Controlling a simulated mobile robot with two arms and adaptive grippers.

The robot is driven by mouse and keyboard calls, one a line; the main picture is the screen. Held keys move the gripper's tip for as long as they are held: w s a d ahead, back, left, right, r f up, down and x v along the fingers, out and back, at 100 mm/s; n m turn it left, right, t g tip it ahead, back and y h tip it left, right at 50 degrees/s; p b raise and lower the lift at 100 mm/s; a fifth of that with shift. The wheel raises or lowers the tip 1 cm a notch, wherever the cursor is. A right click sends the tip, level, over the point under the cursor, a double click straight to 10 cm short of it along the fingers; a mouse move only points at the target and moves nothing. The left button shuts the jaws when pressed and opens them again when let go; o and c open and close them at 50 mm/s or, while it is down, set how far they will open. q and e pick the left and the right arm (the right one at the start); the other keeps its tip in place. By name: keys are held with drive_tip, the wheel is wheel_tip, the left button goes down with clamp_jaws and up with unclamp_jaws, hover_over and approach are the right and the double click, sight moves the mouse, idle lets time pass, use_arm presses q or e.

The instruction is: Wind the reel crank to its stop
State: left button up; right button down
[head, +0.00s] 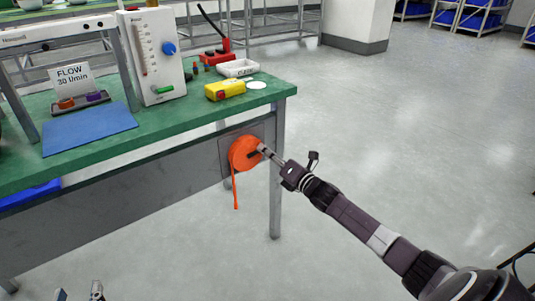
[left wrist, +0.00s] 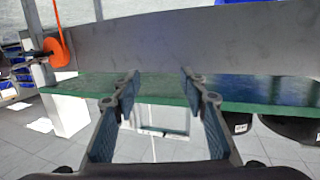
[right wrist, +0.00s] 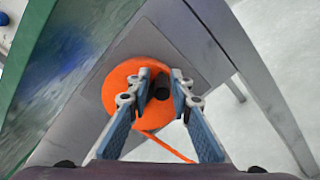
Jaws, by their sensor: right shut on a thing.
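The orange reel (head: 244,154) is mounted on a grey plate under the right end of the green bench, with an orange strap hanging down from it. It fills the middle of the right wrist view (right wrist: 117,88) and shows at the upper left of the left wrist view (left wrist: 57,48). My right gripper (head: 262,150) is at the reel face, shut on the dark crank handle (right wrist: 160,88), which sits between its fingertips. My left gripper (left wrist: 157,73) is open and empty, facing the bench's grey side panel; in the head view only its tips (head: 78,293) show at the bottom left.
The bench (head: 190,120) carries a flow meter (head: 155,55), a blue mat (head: 88,128), a yellow device (head: 225,90) and a white tray (head: 237,68). A bench leg (head: 275,190) stands just right of the reel. The floor to the right is clear.

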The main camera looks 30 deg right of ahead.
drive_tip(key=shift+f, duration=0.4)
